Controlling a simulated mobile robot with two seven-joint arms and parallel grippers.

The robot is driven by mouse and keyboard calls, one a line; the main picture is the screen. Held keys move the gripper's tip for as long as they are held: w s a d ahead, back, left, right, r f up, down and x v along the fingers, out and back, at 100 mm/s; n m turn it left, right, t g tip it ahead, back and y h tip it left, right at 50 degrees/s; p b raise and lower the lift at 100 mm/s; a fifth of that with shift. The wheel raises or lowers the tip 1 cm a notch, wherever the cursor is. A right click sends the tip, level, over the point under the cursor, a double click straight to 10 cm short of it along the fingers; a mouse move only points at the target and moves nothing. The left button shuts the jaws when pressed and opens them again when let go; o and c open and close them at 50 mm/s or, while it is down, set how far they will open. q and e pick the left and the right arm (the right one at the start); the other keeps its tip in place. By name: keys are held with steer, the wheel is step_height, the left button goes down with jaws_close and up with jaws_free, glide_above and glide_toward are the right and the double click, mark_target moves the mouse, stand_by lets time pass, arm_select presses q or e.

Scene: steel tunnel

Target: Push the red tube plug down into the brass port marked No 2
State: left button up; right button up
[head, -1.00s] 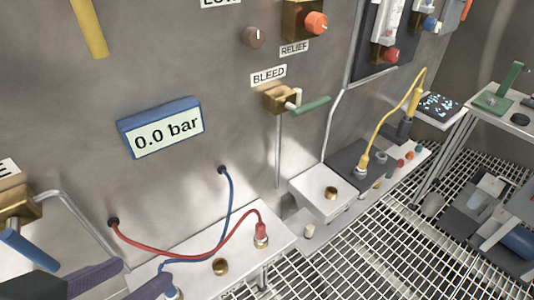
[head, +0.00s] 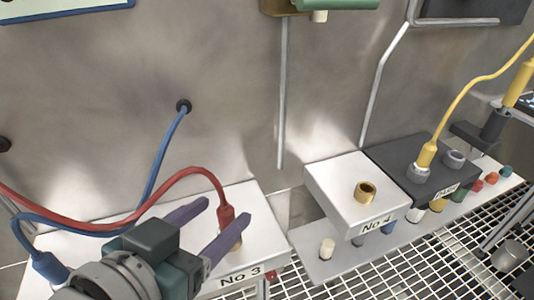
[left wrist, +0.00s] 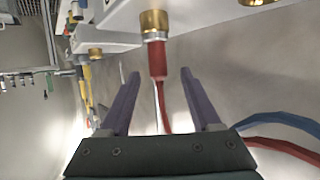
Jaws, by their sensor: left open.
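The red tube plug (head: 228,215) stands upright at a brass port (head: 237,243) above the No 3 label (head: 240,277) on the white block. In the left wrist view the red plug (left wrist: 157,60) meets the brass port (left wrist: 153,22), with a pale ring between them. My left gripper (head: 225,209) is open. Its purple fingers (left wrist: 159,73) lie on either side of the plug, with visible gaps. No port marked No 2 can be read; my gripper and arm hide part of the block. My right gripper is not in view.
The blue plug (head: 50,268) with its hose is at the left. A white block (head: 330,185) marked No 4 has an empty brass port (head: 366,192). A yellow plug (head: 427,155) sits in the dark block (head: 395,155). The steel wall (head: 230,70) stands close behind.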

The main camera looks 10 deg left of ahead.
arm_select(q)
steer(key=b+x, duration=0.1)
steer(key=x, duration=0.4)
steer(key=shift+w+d+f+b, duration=0.1)
steer(key=shift+w+f+b, duration=0.1)
steer(key=shift+f+b, duration=0.1)
jaws_close()
stand_by(0.4)
